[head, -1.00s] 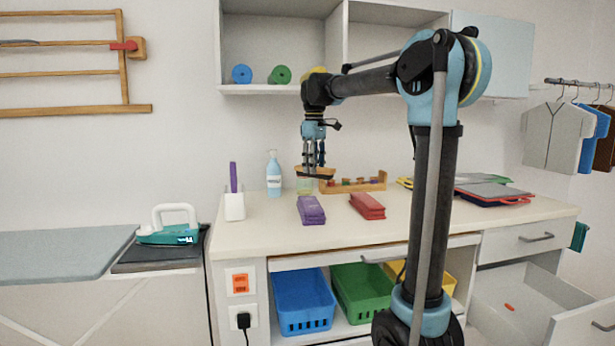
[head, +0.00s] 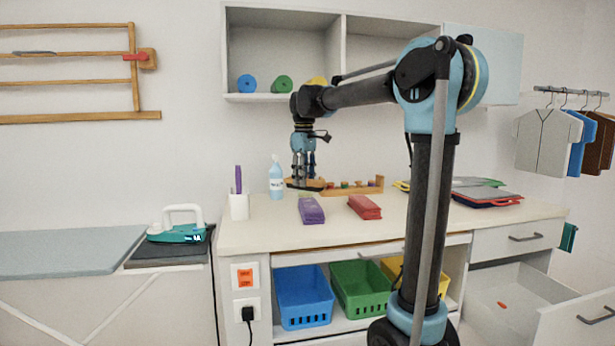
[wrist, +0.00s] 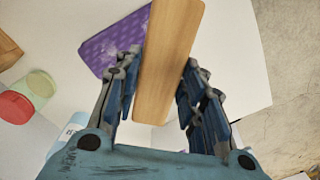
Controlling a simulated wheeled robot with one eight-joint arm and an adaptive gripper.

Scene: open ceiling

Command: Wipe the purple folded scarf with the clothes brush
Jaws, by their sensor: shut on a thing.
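The purple folded scarf (head: 312,211) lies on the worktop near its front edge. It also shows in the wrist view (wrist: 108,46), partly covered by the brush and a finger. My gripper (head: 303,177) is above the worktop, a little behind and left of the scarf in the head view. It is shut on the wooden clothes brush (wrist: 168,50), whose flat back faces the wrist camera. In the head view the brush (head: 293,184) is held roughly level, above the worktop and apart from the scarf. Its bristle side is hidden in the wrist view.
A red folded item (head: 365,207) lies right of the scarf. A spray bottle (head: 276,181) and a white holder (head: 239,207) stand to the left. A wooden rack (head: 350,191) with small coloured items is behind. The worktop front between holder and scarf is clear.

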